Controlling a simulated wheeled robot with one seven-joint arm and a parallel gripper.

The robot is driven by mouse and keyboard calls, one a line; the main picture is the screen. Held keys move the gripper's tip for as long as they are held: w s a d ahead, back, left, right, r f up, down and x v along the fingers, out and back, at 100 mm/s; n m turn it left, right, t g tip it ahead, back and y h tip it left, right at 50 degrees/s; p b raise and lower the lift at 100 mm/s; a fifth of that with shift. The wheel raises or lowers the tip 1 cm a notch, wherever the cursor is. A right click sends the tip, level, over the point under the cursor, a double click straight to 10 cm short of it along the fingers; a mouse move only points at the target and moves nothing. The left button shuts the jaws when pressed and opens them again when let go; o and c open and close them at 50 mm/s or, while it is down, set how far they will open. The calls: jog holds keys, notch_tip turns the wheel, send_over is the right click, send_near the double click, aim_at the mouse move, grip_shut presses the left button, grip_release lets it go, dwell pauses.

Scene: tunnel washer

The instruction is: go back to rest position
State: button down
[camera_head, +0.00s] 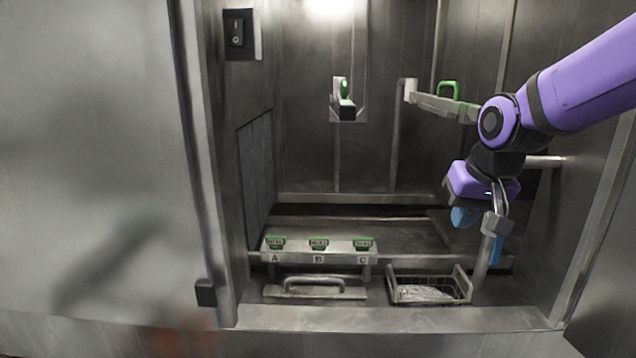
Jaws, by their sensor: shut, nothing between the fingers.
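My purple arm comes in from the upper right. My gripper (478,212) hangs at the right side of the washer bay, in front of the back wall and above the floor. It is shut and looks empty. Blue parts show below its purple body, but the fingertips are partly hidden. A grey metal fitting (497,222) on an upright post overlaps the gripper in the picture; I cannot tell whether they touch.
A rail with green-topped units A, B and C (318,258) stands low in the bay. A handled metal piece (314,287) and a wire basket (430,290) sit in front. A green-handled bar (440,103) and wall lever (345,100) are higher. A switch (236,33) is upper left. The middle is open.

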jog(key=s+d+r, duration=0.2)
jog(key=s, duration=0.7)
jog(key=s+d+r+t+h, duration=0.1)
jog(key=s+d+r, duration=0.1)
jog(key=s, duration=0.8)
jog(key=shift+s+d+r, duration=0.3)
jog(key=shift+d, duration=0.5)
